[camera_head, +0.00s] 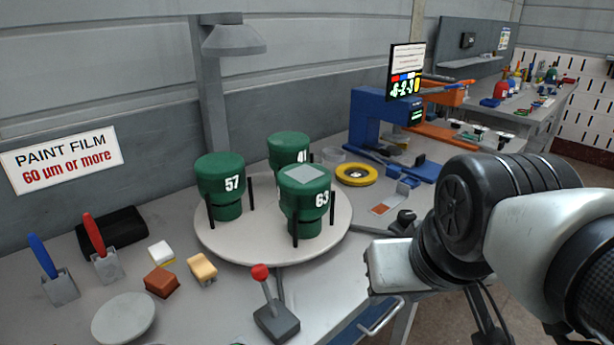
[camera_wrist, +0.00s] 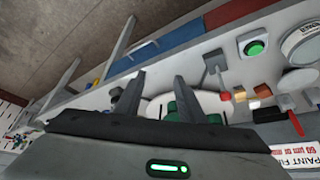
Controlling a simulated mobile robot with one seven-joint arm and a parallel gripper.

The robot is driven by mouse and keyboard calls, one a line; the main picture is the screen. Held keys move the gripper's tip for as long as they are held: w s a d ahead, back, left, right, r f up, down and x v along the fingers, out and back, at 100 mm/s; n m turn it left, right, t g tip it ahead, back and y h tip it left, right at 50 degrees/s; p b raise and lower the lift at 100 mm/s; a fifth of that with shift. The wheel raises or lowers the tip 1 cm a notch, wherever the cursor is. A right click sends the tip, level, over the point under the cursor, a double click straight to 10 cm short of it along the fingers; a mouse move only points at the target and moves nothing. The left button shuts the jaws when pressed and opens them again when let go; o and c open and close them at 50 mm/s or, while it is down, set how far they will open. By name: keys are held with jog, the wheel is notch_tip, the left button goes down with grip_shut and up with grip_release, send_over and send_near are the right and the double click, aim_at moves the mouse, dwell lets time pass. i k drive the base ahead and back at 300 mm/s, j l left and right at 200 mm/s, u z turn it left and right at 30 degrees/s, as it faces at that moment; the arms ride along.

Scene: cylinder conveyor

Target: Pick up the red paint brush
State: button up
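The red paint brush (camera_head: 94,234) stands upright at the left of the bench in the head view, its lower end in a small grey holder (camera_head: 107,266). A blue brush (camera_head: 42,255) stands in a similar holder to its left. The red brush also shows at the right edge of the wrist view (camera_wrist: 296,122), small and tilted in the picture. My gripper (camera_wrist: 158,88) is open, its two dark fingers apart with nothing held between them. It is well away from the red brush.
A round white turntable (camera_head: 225,248) carries green numbered cylinders in the middle of the bench. A red-topped joystick (camera_head: 261,272), small blocks (camera_head: 203,268) and a grey disc (camera_head: 123,318) lie in front. A black box (camera_head: 112,232) sits behind the red brush.

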aim_at(92, 229)
jog(key=u, duration=1.65)
